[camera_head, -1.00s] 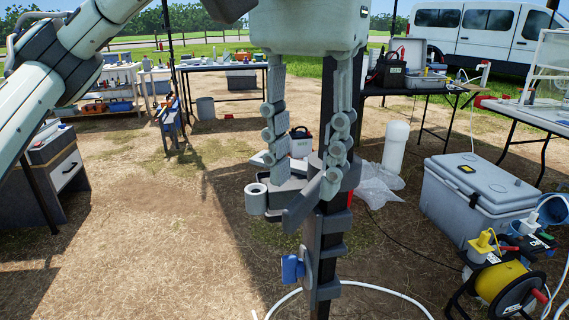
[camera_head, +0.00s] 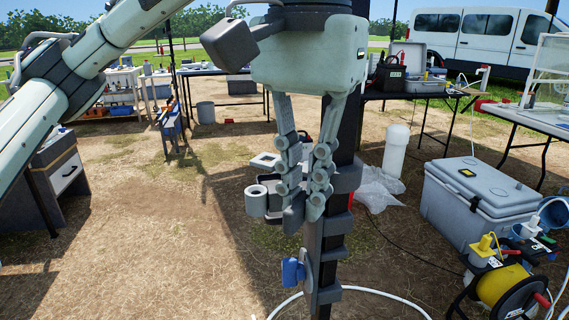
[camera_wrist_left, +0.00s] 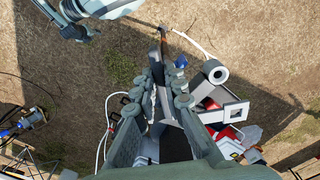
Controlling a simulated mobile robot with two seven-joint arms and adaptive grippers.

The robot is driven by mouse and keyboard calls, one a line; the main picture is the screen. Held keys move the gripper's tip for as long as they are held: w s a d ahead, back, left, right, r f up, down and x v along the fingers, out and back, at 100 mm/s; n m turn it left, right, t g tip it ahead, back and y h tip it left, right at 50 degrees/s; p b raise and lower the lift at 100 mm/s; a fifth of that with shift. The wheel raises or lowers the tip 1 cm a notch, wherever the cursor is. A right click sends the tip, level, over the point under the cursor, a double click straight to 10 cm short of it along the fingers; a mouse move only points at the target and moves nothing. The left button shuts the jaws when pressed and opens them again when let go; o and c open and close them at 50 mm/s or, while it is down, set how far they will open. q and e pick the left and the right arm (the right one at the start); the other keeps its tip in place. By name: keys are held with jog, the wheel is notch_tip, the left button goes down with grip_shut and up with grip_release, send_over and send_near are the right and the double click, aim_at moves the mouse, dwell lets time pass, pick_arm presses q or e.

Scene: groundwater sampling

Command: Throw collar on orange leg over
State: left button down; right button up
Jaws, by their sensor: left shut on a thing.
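A black upright leg (camera_head: 331,250) stands in the middle of the head view. A dark grey collar (camera_head: 347,179) sits around it, partly hidden by my gripper. A grey lever (camera_head: 293,219) sticks out at the collar's front left. My left gripper (camera_head: 305,203) points down beside the leg, shut on this lever. In the left wrist view, the gripper (camera_wrist_left: 167,97) has the dark lever (camera_wrist_left: 162,115) between its fingers. A small orange patch (camera_wrist_left: 162,31) shows near the leg's foot there.
A blue piece (camera_head: 292,271) is lower on the leg. A grey cooler (camera_head: 478,200) and yellow cable reel (camera_head: 503,283) stand right. A white hose lies on the ground. Open ground lies left.

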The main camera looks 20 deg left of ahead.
pick_arm(q)
jog(key=shift+d+r+n+p, duration=0.2)
jog(key=shift+n+p, duration=0.1)
jog(key=shift+p, duration=0.15)
jog(key=d+n, duration=0.2)
jog(key=n, duration=0.1)
jog(key=d+n, duration=0.2)
jog(key=shift+w+f, duration=0.2)
jog(key=shift+w, duration=0.15)
jog(key=shift+w+d+n, duration=0.2)
jog(key=shift+d+n, duration=0.2)
jog(key=shift+n, duration=0.25)
jog(key=shift+w+d+n, duration=0.2)
jog(key=shift+d+n, duration=0.2)
jog(key=shift+n, duration=0.25)
jog(key=c, duration=1.5)
grip_release()
jog(key=shift+c, duration=0.2)
